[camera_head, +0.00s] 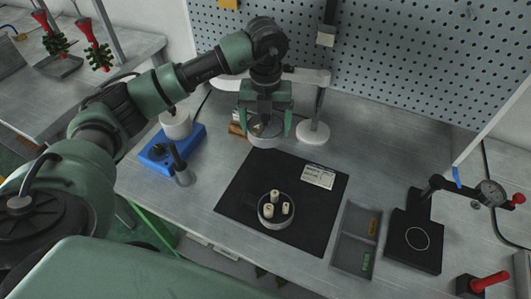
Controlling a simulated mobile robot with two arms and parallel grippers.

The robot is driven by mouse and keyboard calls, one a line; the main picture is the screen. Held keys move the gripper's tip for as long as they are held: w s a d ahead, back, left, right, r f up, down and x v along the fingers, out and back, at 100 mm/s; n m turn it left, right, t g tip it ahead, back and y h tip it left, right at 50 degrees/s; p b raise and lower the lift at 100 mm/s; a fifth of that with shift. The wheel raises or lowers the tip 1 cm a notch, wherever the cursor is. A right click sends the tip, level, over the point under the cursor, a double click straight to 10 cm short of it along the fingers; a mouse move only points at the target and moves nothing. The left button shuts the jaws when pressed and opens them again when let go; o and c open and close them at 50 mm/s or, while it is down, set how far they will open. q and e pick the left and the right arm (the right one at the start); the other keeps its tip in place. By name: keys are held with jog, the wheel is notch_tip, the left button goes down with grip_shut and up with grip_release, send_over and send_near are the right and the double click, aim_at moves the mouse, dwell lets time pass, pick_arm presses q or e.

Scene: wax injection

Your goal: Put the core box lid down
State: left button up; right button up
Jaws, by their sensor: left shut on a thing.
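My left gripper (266,126) hangs down over the back of the workbench. Its two green fingers are shut on a round grey lid (262,131), which is held between the fingertips. I cannot tell whether the lid touches the bench. The round core box (264,220) stands on the black mat (237,188), lower in the picture. It is uncovered, with three small pale cores (275,197) upright inside. My right gripper is not in view.
A blue device (158,157) with a white pot and a dark-handled cup (182,172) stands left of the mat. A white label card (318,176) lies on the mat. A two-part tray (356,240) and a dial gauge stand (418,232) are at the right. A white stand is behind the gripper.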

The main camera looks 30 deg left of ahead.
aim_at(266, 162)
pick_arm(q)
notch_tip(266, 162, down, 11)
jog(key=shift+f+p, duration=0.2)
jog(key=shift+p, duration=0.5)
jog(key=shift+f, duration=0.15)
jog(key=shift+f, duration=0.1)
jog(key=o, duration=1.2)
jog(key=shift+o, duration=0.2)
notch_tip(266, 162, up, 12)
jog(key=shift+r+b, duration=0.15)
jog(key=shift+b, duration=0.65)
jog(key=shift+s, duration=0.1)
